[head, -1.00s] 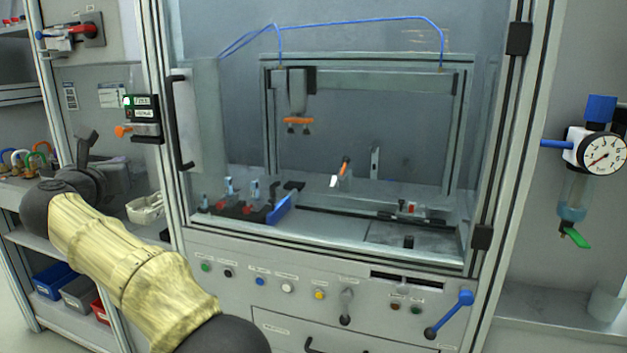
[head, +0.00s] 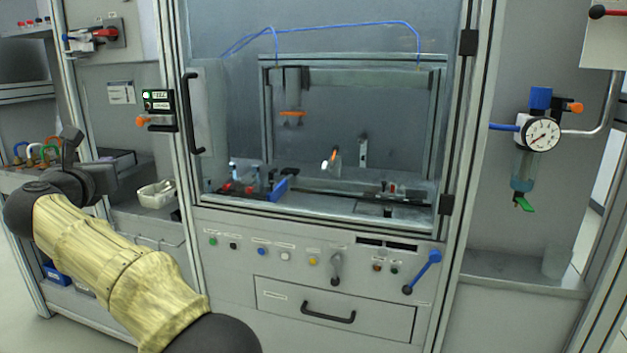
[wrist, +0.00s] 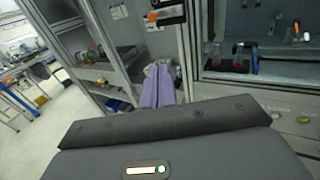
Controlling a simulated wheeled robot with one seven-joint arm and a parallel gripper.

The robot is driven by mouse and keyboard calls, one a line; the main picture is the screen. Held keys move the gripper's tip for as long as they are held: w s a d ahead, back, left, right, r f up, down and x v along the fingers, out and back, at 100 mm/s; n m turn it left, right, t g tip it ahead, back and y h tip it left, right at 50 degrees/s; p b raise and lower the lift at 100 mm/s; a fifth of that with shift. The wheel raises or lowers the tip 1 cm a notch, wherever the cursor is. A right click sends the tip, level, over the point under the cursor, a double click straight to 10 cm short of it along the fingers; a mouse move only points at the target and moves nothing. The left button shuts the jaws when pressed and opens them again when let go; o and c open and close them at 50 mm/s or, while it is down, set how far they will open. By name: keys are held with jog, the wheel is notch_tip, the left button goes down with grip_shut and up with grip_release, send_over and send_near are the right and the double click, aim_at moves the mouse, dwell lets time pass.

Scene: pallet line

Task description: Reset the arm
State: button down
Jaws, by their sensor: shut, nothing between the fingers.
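My arm, in a yellowish ribbed sleeve, reaches to the left in the head view, ending in a dark wrist and my gripper (head: 105,176). In the wrist view my gripper (wrist: 159,72) shows as two purplish fingers pressed together with nothing between them. It is in the air in front of the left shelves and the machine's left post. It appears clear of the white tray (head: 157,194), though the exact gap cannot be told.
A glazed machine cabinet (head: 183,222) stands ahead, with a black door handle (head: 191,113), buttons, a blue lever (head: 423,272) and a drawer (head: 335,308). A pressure gauge (head: 541,134) hangs at right. Coloured padlocks (head: 38,152) sit on the left shelf. Floor shows at lower left.

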jog(key=w+d+f+n+y, duration=0.2)
jog(key=w+d+n, duration=0.2)
jog(key=d+n, duration=0.3)
jog(key=w+d+f+n+y, duration=0.1)
jog(key=w+d+f+n, duration=0.3)
jog(key=n, duration=0.5)
jog(key=s+d+f+n+g+h, duration=0.1)
jog(key=d+f+n+g, duration=0.2)
jog(key=d+f+n, duration=0.45)
jog(key=s+d+f+n+g, duration=0.1)
jog(key=d+f+n+g, duration=0.3)
jog(key=d, duration=0.6)
jog(key=s+d+f+n+g+h, duration=0.3)
jog(key=s+d+f, duration=0.7)
jog(key=d+f, duration=0.4)
jog(key=s+d+f+n+g+h, duration=0.1)
jog(key=s+d+f+n+g, duration=0.2)
jog(key=s+d, duration=0.5)
jog(key=s+d+f+g+h, duration=0.15)
jog(key=s+d+f, duration=0.4)
jog(key=s, duration=0.55)
notch_tip(320, 180, up, 33)
jog(key=p, duration=3.2)
jog(key=shift+w, duration=0.4)
